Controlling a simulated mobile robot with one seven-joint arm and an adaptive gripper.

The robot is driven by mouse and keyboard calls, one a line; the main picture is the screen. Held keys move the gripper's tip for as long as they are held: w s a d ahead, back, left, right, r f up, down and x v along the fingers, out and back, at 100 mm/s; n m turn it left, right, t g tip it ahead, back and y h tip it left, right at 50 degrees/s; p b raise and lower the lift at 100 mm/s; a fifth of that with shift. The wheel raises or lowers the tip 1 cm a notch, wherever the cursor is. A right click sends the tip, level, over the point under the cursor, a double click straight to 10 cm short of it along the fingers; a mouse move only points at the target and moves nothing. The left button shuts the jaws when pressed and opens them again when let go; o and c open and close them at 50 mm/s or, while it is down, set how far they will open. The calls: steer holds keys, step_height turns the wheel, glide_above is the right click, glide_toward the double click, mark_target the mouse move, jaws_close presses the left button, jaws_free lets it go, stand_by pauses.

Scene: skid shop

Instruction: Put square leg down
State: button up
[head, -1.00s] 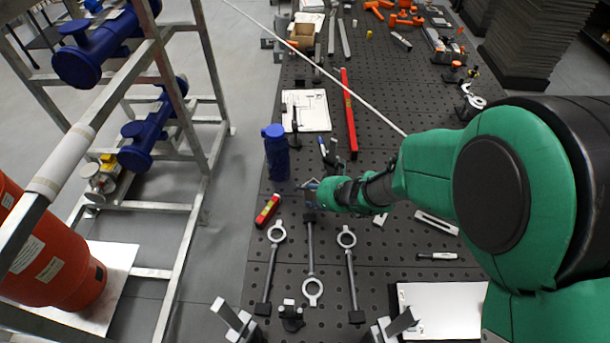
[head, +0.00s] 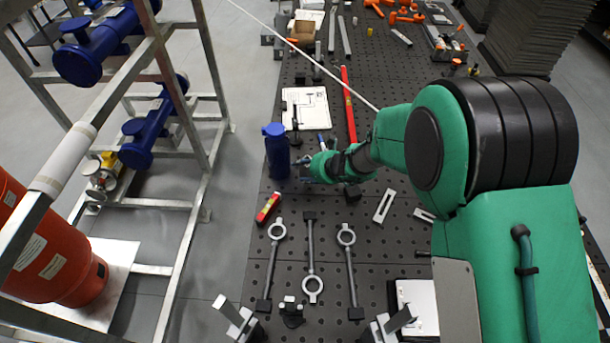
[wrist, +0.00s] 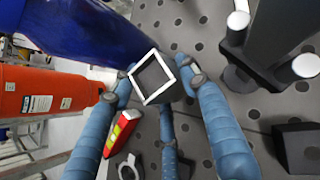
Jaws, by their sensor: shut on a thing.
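The square leg (wrist: 140,94) is a hollow square tube with a bright rim. In the wrist view its open end faces me, between the blue fingers of my gripper (wrist: 155,82), which are shut on it. In the head view my gripper (head: 307,163) is over the perforated bench (head: 385,255), just right of the blue bottle (head: 276,155). The leg is too small and covered there to make out well. I cannot tell whether its lower end touches the bench.
Near my gripper are a short red-yellow level (head: 268,208), a black block (head: 352,192) and a black clamp with silver posts (wrist: 250,60). Rods with ring ends (head: 347,237) lie toward the front. A long red level (head: 348,105) lies behind. A pipe frame (head: 190,130) stands left.

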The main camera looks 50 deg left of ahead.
mark_target(309, 175)
steer(key=shift+f+b, duration=0.3)
steer(key=shift+f, duration=1.4)
steer(key=shift+f, duration=0.2)
steer(key=o, duration=1.3)
steer(key=shift+c, duration=0.2)
steer(key=shift+r, duration=0.2)
steer(key=p+v, duration=0.1)
steer(key=v, duration=1.1)
